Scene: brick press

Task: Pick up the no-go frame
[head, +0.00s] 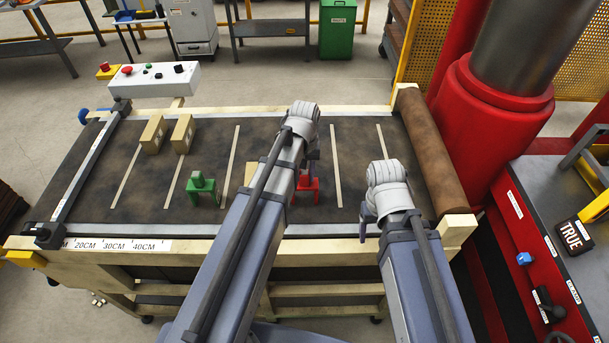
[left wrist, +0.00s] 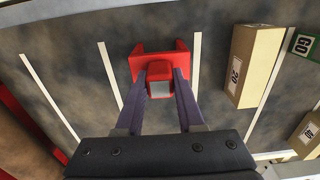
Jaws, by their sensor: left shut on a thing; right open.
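The red no-go frame (head: 314,184) is on the dark belt, partly hidden behind my left arm in the head view. In the left wrist view the red frame (left wrist: 152,62) shows from above, with a grey-topped red grip block. My left gripper (left wrist: 163,82) is shut on that block, one finger on each side. I cannot tell whether the frame touches the belt. In the head view my left gripper (head: 308,168) is mostly hidden by its own wrist. My right gripper (head: 368,217) is open and empty near the belt's front edge.
A green frame (head: 203,190) stands left of my left arm. Two tan bricks (head: 153,134) (head: 182,133) stand behind it, and another brick (head: 250,172) is partly hidden by my left arm. A brown roller (head: 432,150) and red press column (head: 505,105) bound the right side.

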